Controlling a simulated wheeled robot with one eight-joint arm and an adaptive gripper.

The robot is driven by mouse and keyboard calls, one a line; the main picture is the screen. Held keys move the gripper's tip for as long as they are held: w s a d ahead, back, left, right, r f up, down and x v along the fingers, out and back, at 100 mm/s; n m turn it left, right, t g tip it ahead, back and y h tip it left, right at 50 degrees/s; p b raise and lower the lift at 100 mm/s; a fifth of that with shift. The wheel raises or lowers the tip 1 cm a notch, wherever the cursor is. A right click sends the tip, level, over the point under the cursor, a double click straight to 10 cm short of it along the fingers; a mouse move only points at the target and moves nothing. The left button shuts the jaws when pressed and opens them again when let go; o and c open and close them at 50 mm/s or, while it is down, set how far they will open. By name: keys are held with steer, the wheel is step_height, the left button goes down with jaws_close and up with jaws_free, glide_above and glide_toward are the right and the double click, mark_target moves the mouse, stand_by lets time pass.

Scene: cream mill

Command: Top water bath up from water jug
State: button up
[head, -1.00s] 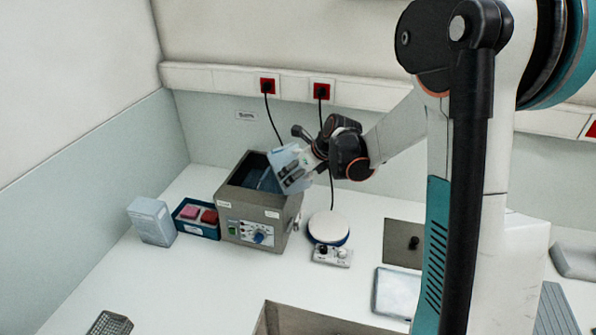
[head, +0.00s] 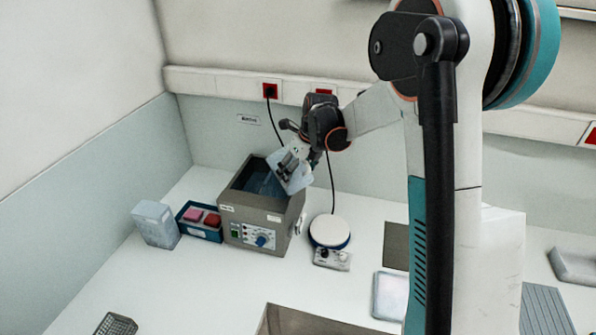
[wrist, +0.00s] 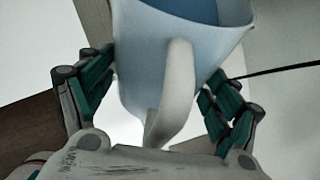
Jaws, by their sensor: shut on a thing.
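The water bath (head: 262,213) is a grey-brown open-topped box with a front control panel, standing on the bench at the left back. Bluish water (head: 262,182) shows inside it. My gripper (head: 287,161) is shut on the pale blue water jug (head: 295,178), at the upper right rim of the bath. The jug is tilted towards the bath. In the wrist view the jug (wrist: 140,60) sits between my two fingers, its handle (wrist: 178,85) facing my palm, with darker blue (wrist: 195,8) visible inside its mouth. I cannot tell whether a stream is running.
A hotplate stirrer (head: 329,232) stands right of the bath. A blue tray (head: 200,221) with pink and red blocks and a pale box (head: 156,223) stand to its left. A wire rack (head: 116,325) lies at the front. Bare bench (head: 200,280) lies in front.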

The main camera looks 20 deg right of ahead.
mark_target(306, 161)
steer(key=shift+w+a+r, duration=0.1)
steer(key=shift+w+r, duration=0.1)
steer(key=shift+r, duration=0.1)
stand_by(4.3)
steer(key=shift+s+r+t+b, duration=0.25)
steer(key=shift+s+t+b, duration=0.05)
steer(key=shift+t+b, duration=0.2)
steer(key=shift+s+d+r+t+y+b, duration=0.25)
steer(key=shift+r+t+y+b, duration=0.1)
steer(key=shift+t, duration=0.2)
steer(key=shift+s+d+r+t+y+b, duration=0.1)
steer(key=shift+s+r+t+y+b, duration=0.1)
steer(key=shift+t+y+b, duration=0.25)
steer(key=shift+s+r+t+y+b, duration=0.15)
steer(key=shift+r+t+y+b, duration=0.25)
steer(key=shift+t+b, duration=0.5)
steer(key=t+b, duration=0.1)
steer(key=r+t+b, duration=0.1)
steer(key=t+y+b, duration=0.1)
steer(key=shift+s+d+r, duration=0.25)
steer(key=shift+s+r, duration=0.1)
steer(key=shift+s, duration=0.05)
steer(key=shift+s+r+t+y+b, duration=0.1)
steer(key=shift+r+t+y+b, duration=0.2)
steer(key=shift+r+t, duration=0.25)
steer(key=shift+f, duration=0.15)
